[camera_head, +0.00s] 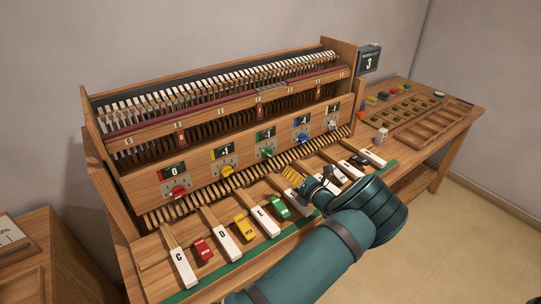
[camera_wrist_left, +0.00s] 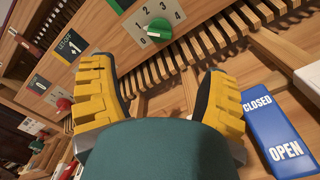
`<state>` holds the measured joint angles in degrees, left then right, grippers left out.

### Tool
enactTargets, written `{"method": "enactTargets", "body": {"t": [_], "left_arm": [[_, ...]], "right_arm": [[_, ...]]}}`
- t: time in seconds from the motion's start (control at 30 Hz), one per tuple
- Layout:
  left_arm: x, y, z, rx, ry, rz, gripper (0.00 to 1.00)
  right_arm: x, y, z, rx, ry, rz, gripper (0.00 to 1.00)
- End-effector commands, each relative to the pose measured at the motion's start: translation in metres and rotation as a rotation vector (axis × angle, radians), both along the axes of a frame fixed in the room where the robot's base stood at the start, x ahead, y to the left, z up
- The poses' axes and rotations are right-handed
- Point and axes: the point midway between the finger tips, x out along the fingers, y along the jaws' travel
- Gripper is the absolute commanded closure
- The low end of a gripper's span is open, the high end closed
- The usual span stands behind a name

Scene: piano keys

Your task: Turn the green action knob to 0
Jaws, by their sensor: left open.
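The green knob (camera_head: 267,153) is the middle one of the row on the wooden front panel, below a dark display that reads a 1 with an unclear sign. In the left wrist view the green knob (camera_wrist_left: 158,28) sits on a pale dial numbered 0 to 4. Its white-edged end lies close to the 0, but the exact setting is hard to tell. My left gripper (camera_head: 308,178) is over the keys, below and right of the knob. Its yellow fingers (camera_wrist_left: 158,72) are spread and empty, apart from the knob. My right gripper is out of view.
Red (camera_head: 178,192), yellow (camera_head: 227,171), blue (camera_head: 302,138) and white (camera_head: 332,126) knobs share the panel. Lettered white keys and coloured sliders lie in front, including a blue slider (camera_wrist_left: 278,135) beside my right-hand finger. A row of wooden slats (camera_head: 205,196) runs below the panel.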

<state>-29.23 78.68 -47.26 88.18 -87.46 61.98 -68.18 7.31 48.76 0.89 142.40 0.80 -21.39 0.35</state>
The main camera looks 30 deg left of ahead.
Motion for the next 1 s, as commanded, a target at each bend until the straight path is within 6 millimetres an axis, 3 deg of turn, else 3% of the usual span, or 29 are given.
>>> {"method": "enactTargets", "body": {"t": [0.5,0.73,1.0], "left_arm": [[0.036,0.090,-0.001,0.000,0.000,0.003,0.24],[0.045,0.110,0.000,0.000,0.000,0.000,0.24],[0.047,0.114,0.000,0.000,0.001,0.000,0.24]], "right_arm": [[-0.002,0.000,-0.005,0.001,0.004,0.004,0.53],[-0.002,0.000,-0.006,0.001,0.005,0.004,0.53],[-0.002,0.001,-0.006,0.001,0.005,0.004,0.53]]}}
